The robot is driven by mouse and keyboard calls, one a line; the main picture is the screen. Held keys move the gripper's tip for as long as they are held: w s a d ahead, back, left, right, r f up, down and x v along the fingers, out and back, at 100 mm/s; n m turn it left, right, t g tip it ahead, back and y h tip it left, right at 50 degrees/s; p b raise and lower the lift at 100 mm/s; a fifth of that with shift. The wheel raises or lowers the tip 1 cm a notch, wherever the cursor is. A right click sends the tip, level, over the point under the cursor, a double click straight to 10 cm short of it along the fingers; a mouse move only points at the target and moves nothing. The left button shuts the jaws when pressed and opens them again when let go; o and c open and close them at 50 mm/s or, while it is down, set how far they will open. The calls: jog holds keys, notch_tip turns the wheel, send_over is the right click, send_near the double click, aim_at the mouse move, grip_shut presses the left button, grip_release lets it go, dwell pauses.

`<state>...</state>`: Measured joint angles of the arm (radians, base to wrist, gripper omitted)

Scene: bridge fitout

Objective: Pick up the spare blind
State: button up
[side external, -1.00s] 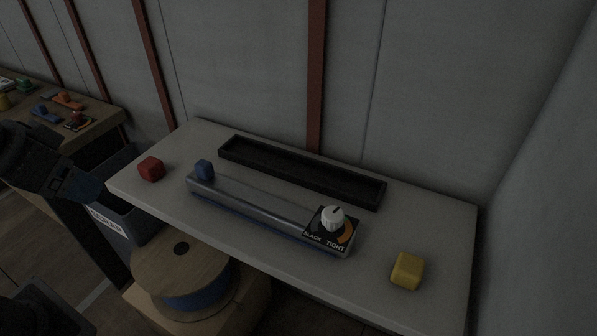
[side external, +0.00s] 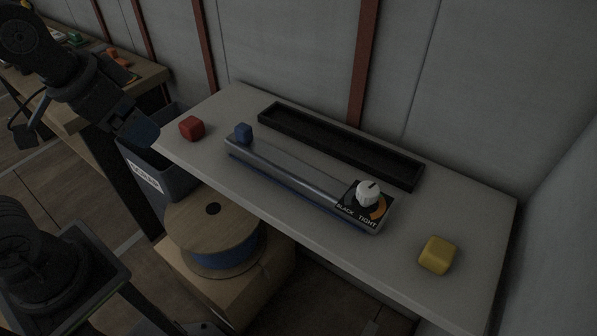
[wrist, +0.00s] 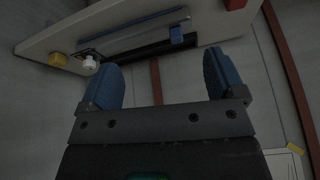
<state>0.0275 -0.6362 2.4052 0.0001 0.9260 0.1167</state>
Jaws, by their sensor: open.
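No object is marked as the spare blind, and I cannot tell which one it is. A long grey-blue rail (side external: 290,178) lies on the grey bench (side external: 300,234), with a blue block (side external: 243,132) at its left end and a white knob (side external: 368,193) on a SLACK/TIGHT plate at its right end. The rail also shows in the wrist view (wrist: 135,31). Behind it lies a long black tray (side external: 340,146), apparently empty. My gripper (wrist: 163,82) is open, its blue fingers apart with nothing between them. In the side view it is left of the bench, away from the rail.
A red block (side external: 192,128) sits at the bench's left end and a yellow block (side external: 438,255) at its right front. A grey bin (side external: 160,172) and a cable spool (side external: 213,229) stand below. A wooden side table (side external: 150,80) is at the left, a wall behind.

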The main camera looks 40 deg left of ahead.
jog(key=w+d+r+m+g, duration=0.1)
jog(key=w+d+m+g, duration=0.15)
jog(key=w+m, duration=0.4)
jog(key=m+g, duration=0.3)
jog(key=m, duration=0.7)
send_over(297, 167)
notch_tip(297, 167, down, 9)
jog(key=f, duration=0.8)
jog(key=shift+w+a, duration=0.15)
jog(key=shift+a, duration=0.05)
jog(key=shift+s+d+f, duration=0.1)
jog(key=shift+f, duration=1.5)
jog(key=shift+s+d+f, duration=0.1)
jog(key=shift+f, duration=1.5)
jog(key=shift+r, duration=0.1)
jog(key=c, duration=1.3)
jog(key=shift+o, duration=0.2)
